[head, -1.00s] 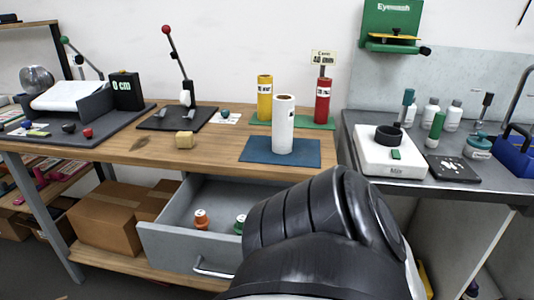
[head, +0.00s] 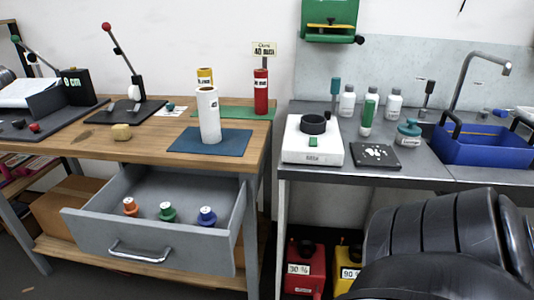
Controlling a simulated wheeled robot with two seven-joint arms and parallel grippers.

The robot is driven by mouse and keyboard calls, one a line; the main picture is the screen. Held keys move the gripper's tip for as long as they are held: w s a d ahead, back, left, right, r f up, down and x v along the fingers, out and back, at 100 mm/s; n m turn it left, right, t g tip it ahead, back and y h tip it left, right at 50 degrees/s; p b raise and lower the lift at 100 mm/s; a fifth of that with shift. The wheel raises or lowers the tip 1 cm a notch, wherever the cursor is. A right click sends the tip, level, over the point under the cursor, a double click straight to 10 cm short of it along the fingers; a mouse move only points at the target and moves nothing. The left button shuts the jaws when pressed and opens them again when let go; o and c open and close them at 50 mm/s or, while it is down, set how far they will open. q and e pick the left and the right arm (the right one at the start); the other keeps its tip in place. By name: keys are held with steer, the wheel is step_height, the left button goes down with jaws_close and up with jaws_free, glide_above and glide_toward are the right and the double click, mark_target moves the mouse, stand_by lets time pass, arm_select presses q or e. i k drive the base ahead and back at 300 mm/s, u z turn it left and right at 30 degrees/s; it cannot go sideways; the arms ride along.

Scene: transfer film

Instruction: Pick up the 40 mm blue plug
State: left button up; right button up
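The blue plug (head: 207,215) stands in the open grey drawer (head: 100,221), at the right of a row of three. A green plug (head: 167,212) is in the middle and an orange plug (head: 130,207) is at the left. Their size markings are too small to read. A black padded part of my own arm fills the lower right of the head view. Neither gripper's fingers show.
A white roll (head: 209,116) stands on a blue mat (head: 180,146) on the wooden bench above the drawer. Yellow (head: 205,77) and red (head: 261,92) rolls stand behind. At right are a scale (head: 313,150) and a blue basin (head: 487,148). Red (head: 305,270) and yellow (head: 347,270) containers stand below.

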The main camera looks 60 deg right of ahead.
mark_target(207, 219)
steer(key=z, duration=0.95)
steer(key=i, duration=0.5)
